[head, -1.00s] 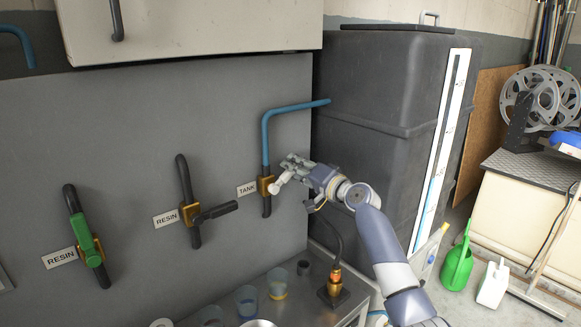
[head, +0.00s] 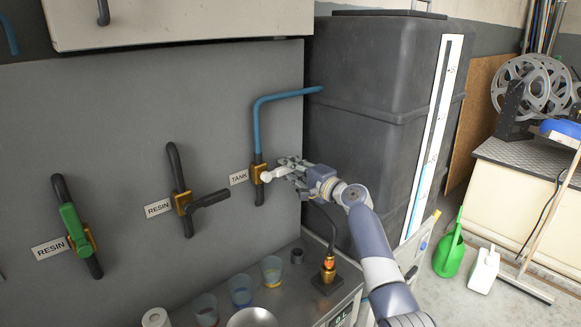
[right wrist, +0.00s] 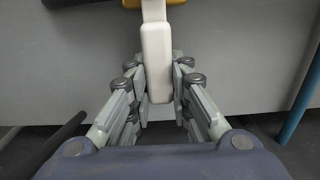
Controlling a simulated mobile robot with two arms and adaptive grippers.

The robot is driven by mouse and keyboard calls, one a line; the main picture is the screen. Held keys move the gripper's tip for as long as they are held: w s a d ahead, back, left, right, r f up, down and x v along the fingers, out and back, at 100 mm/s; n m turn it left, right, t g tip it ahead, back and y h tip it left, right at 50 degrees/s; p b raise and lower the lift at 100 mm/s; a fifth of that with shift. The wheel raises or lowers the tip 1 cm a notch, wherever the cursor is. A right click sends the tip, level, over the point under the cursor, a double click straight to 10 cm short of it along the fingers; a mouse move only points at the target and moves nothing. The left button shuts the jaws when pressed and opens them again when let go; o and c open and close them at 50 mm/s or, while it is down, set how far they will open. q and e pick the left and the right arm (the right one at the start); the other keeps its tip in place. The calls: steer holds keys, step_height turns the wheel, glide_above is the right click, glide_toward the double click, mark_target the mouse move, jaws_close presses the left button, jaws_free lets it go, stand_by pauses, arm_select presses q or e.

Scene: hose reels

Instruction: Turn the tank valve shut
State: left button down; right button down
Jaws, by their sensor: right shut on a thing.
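The tank valve (head: 259,174) is a brass body on the pipe beside the TANK label (head: 239,177), under a bent blue pipe (head: 257,125). Its white lever (head: 271,174) sticks out to the right, across the upright pipe. My right gripper (head: 284,170) reaches in from the right and is shut on this lever. In the right wrist view the lever (right wrist: 156,60) runs straight down from the brass body, its end between the finger pads. The fingers partly cover the lever's end in the head view. My left gripper is not in view.
Two RESIN valves are on the panel to the left, one with a black lever (head: 211,197) and one with a green lever (head: 73,228). A dark tank (head: 372,75) stands behind my right arm. Several cups (head: 241,290) stand on the bench below.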

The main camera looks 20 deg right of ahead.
stand_by(0.3)
steer(key=c, duration=1.4)
jaws_free()
steer(key=shift+c, duration=0.2)
steer(key=v, duration=1.2)
